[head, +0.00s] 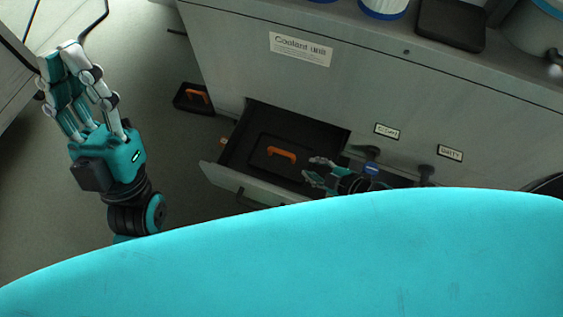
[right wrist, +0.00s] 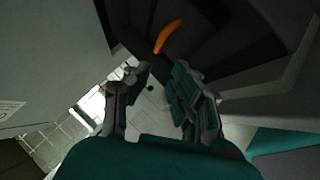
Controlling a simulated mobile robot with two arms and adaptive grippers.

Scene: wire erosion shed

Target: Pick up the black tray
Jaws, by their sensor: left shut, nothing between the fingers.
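A flat black tray with an orange handle (head: 265,147) lies inside the open drawer (head: 232,181) of the grey cabinet. A second black piece with an orange handle (head: 187,102) is on the floor by the cabinet's left side. A flat black tray-like object without a visible handle (head: 450,27) lies on the cabinet top. My right gripper (head: 315,172) is at the drawer's right side, right of the handle and apart from it. In the right wrist view its fingers (right wrist: 162,80) are spread and empty, with an orange handle (right wrist: 168,35) beyond them. My left gripper (head: 66,52) is shut and empty, at the far left.
The grey cabinet (head: 230,60) carries a "Coolant unit" label and dark knobs (head: 371,152) on its front. Blue-and-white containers (head: 384,8) and a grey bucket (head: 535,30) stand on top. My turquoise body covers the lower view.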

